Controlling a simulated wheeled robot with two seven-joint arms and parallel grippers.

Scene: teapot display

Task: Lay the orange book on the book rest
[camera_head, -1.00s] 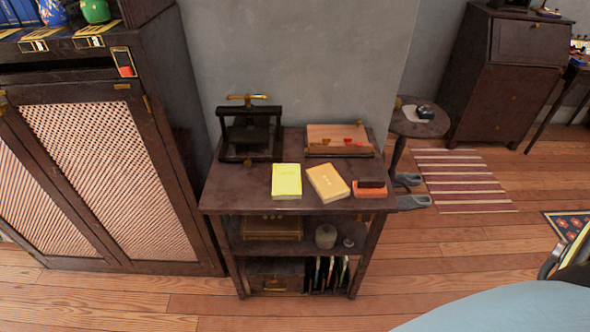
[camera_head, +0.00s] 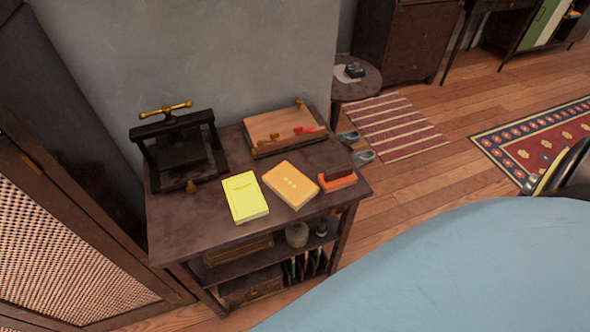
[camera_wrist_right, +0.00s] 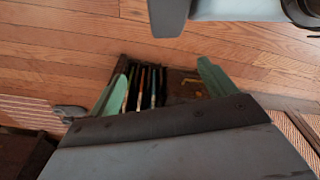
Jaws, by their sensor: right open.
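The orange book (camera_head: 290,185), light orange with small marks on its cover, lies flat on the top of a dark side table (camera_head: 190,228). A yellow book (camera_head: 245,197) lies just left of it. Behind them is a low wooden board in a dark frame (camera_head: 285,128), with small red pieces near its front edge; it looks like the book rest, and no book lies on it. My right gripper (camera_wrist_right: 160,85) is open and empty in the right wrist view, above the floor near upright books in a lower shelf (camera_wrist_right: 140,88). My left gripper is not in view.
A dark press with a brass handle (camera_head: 178,145) stands at the table's back left. An orange-red block with a dark top (camera_head: 338,180) sits right of the orange book. Slippers (camera_head: 362,157) and a striped rug (camera_head: 395,125) lie on the floor beyond. A cabinet (camera_head: 60,240) stands at the left.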

